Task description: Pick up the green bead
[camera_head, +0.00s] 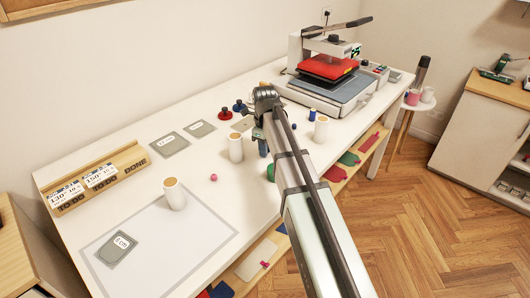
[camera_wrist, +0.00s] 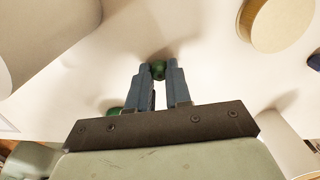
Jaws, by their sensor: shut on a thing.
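The green bead (camera_wrist: 158,69) is small and dark green. In the head view my gripper (camera_head: 263,151) points down over the middle of the table, and I cannot make out the bead there.
White cylinders with tan tops (camera_head: 236,148) stand close on both sides of my gripper. Another green object (camera_head: 271,172) lies nearby, partly hidden by my arm. A pink bead (camera_head: 214,177) lies to the left. A heat press (camera_head: 328,80) stands at the back right.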

